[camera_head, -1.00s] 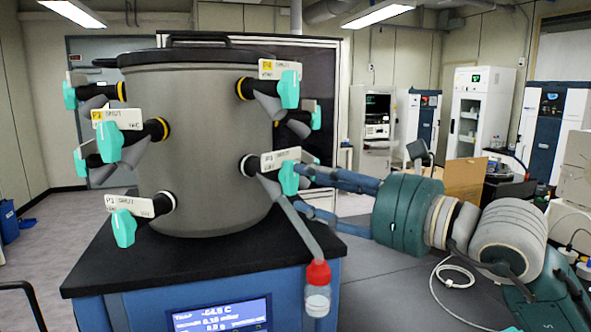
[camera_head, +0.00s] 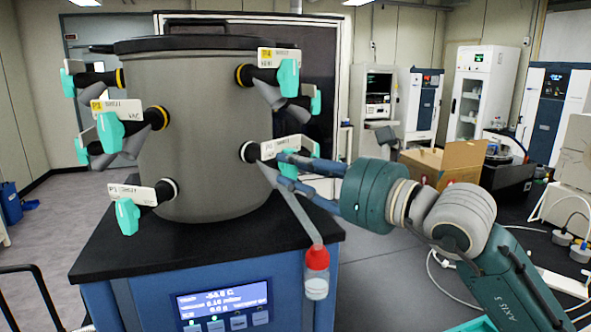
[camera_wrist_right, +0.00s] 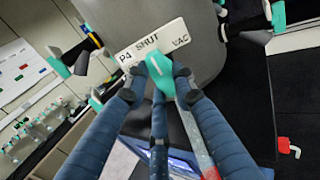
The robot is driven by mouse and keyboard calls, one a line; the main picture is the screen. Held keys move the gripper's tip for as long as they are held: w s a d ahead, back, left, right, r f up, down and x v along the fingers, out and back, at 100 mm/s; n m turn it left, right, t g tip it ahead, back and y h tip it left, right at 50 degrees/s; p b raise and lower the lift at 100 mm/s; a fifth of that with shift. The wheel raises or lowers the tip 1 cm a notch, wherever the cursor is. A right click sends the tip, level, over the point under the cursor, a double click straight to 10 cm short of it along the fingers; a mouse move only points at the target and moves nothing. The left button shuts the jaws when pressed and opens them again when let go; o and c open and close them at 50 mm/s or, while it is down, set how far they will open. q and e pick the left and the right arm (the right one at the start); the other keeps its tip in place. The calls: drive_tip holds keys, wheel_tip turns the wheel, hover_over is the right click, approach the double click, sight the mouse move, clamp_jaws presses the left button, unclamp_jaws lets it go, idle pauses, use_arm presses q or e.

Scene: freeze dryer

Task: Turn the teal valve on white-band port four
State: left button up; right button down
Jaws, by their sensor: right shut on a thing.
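The grey drum (camera_head: 205,150) carries several ports with teal valve handles and label plates. The lower right port has a white band (camera_head: 249,152). In the right wrist view its plate (camera_wrist_right: 152,60) reads P4, SHUT and VAC. Its teal valve (camera_wrist_right: 161,76) points down from the plate, between the fingers. My right gripper (camera_wrist_right: 158,88) is shut on this valve. In the head view the right gripper (camera_head: 279,168) reaches in from the right, and its fingers hide most of the handle. My left gripper is not in view.
A red-capped bottle (camera_head: 317,274) hangs from the tube just below my right fingers. Yellow-banded ports with teal handles (camera_head: 289,78) are above. The drum stands on a black-topped blue cabinet (camera_head: 120,255) with a lit display. A cardboard box (camera_head: 445,163) sits behind my right arm.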

drive_tip(key=shift+m+b, duration=1.15)
drive_tip(key=shift+m, duration=0.05)
drive_tip(key=m+b, duration=0.1)
drive_tip(key=m, duration=0.1)
drive_tip(key=shift+r+m, duration=0.1)
drive_tip(key=shift+m, duration=0.2)
drive_tip(key=m, duration=0.1)
drive_tip(key=m+b, duration=0.1)
drive_tip(key=m, duration=0.1)
drive_tip(key=shift+r+m+b, duration=0.2)
drive_tip(key=shift+m+b, duration=0.1)
drive_tip(key=shift+r+m, duration=0.15)
drive_tip(key=shift+m, duration=1.55)
drive_tip(key=c, duration=1.4)
unclamp_jaws()
drive_tip(key=shift+c, duration=0.2)
